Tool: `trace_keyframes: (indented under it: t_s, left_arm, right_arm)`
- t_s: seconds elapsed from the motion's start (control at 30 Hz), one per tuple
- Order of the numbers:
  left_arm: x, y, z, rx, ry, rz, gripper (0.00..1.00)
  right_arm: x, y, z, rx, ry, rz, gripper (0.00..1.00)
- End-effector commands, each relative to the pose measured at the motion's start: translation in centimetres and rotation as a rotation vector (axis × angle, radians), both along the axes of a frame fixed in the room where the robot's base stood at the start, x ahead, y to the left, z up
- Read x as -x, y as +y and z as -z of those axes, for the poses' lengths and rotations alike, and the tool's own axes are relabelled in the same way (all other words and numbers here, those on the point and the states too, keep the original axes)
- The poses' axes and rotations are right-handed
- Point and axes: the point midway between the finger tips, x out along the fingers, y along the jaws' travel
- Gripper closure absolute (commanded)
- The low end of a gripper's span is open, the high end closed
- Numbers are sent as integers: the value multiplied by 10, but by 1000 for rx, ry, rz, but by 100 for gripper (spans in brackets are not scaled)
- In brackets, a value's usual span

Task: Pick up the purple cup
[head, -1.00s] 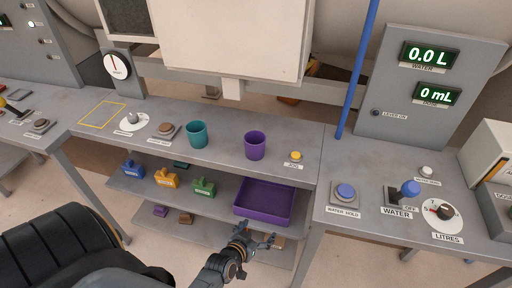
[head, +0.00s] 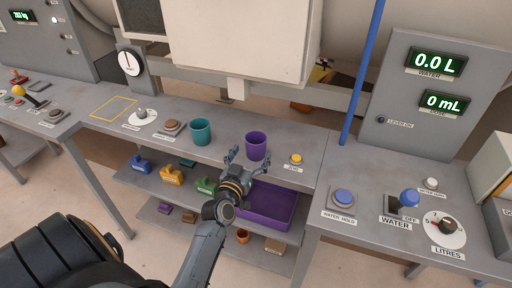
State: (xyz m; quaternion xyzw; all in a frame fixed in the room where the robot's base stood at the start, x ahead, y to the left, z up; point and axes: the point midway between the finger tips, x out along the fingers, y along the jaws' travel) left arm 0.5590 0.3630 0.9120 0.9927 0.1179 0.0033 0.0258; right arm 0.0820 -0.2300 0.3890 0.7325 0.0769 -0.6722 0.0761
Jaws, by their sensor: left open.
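The purple cup (head: 256,146) stands upright on the grey bench top, right of a teal cup (head: 201,131). My left gripper (head: 249,156) is open with its fingers pointing at the bench, just in front of the purple cup in the head view. One finger shows left of the cup and the other overlaps its lower right side. Nothing is between the fingers that I can make out, and I cannot tell whether they touch the cup. My right gripper is not in view.
A yellow button (head: 296,159) is right of the purple cup. A brown button (head: 172,126) is left of the teal cup. A purple tray (head: 283,209) and several coloured blocks sit on the shelf below. A blue pole (head: 363,70) rises at the back right.

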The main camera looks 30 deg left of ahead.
Motion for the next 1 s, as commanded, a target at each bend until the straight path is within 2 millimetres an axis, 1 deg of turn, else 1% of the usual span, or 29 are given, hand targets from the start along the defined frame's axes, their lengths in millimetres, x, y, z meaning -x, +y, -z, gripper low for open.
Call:
trace_keyframes:
  t_s: [0.17, 0.4, 0.5, 0.73, 1.0]
  left_arm:
    - [-14, 5, -1, -1, 0, 1, 12]
    - [-46, 15, 1, -1, 0, 0, 12]
    - [-52, 16, 2, -1, 1, 0, 12]
    - [-52, 16, 2, -1, 2, 0, 12]
    - [-52, 16, 2, -1, 2, 0, 66]
  right_arm:
    - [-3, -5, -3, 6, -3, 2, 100]
    - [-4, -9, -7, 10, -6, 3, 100]
    - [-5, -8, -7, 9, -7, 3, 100]
    - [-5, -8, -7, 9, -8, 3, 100]
    - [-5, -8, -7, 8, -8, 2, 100]
